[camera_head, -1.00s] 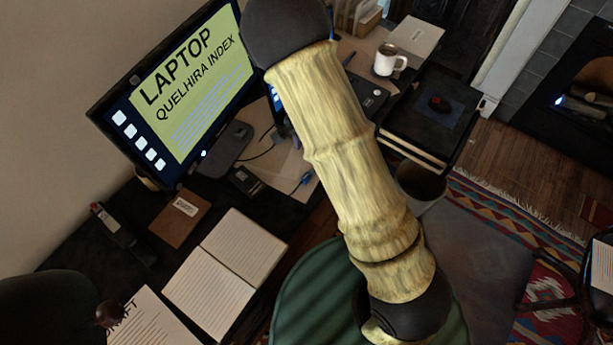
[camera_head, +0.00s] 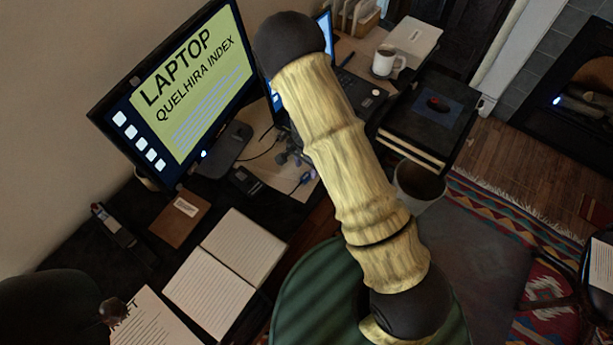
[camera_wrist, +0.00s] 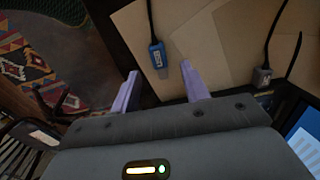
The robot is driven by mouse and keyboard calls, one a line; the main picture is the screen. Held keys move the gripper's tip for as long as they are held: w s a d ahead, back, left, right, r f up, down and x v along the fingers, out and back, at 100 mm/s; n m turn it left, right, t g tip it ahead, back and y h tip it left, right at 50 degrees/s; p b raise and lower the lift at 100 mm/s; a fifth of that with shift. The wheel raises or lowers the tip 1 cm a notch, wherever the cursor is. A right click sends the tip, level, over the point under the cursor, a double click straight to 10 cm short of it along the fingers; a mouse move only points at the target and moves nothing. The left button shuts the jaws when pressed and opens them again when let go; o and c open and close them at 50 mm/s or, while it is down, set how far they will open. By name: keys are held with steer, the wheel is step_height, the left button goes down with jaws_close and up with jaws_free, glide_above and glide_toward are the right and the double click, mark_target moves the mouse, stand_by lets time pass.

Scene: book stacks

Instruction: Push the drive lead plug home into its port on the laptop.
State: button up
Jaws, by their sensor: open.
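A blue plug (camera_wrist: 157,56) with a pale label and a black cable lies on the tan surface, just beyond my open gripper (camera_wrist: 160,72). Its two purple fingers stand apart with nothing between them. A grey plug (camera_wrist: 262,77) on another black cable lies to the right. I cannot read which is the drive lead. The laptop's lit screen (camera_wrist: 306,135) is at the lower right of the wrist view; it also shows in the head view (camera_head: 325,38), partly behind my arm. In the head view my gripper (camera_head: 291,156) is small and dark, above the blue plug (camera_head: 306,177). The port is not visible.
A large monitor (camera_head: 180,85) stands left of the laptop. A small black box (camera_head: 245,181), a brown notebook (camera_head: 180,217) and an open notebook (camera_head: 227,258) lie on the desk. A white mug (camera_head: 384,62) stands at the back, right of the laptop.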

mark_target(307, 174)
step_height(307, 174, down, 4)
steer(key=shift+w+d+f, duration=0.1)
steer(key=shift+f, duration=0.05)
stand_by(0.5)
jaws_close()
step_height(307, 174, up, 10)
stand_by(0.6)
steer(key=shift+d, duration=0.1)
stand_by(0.3)
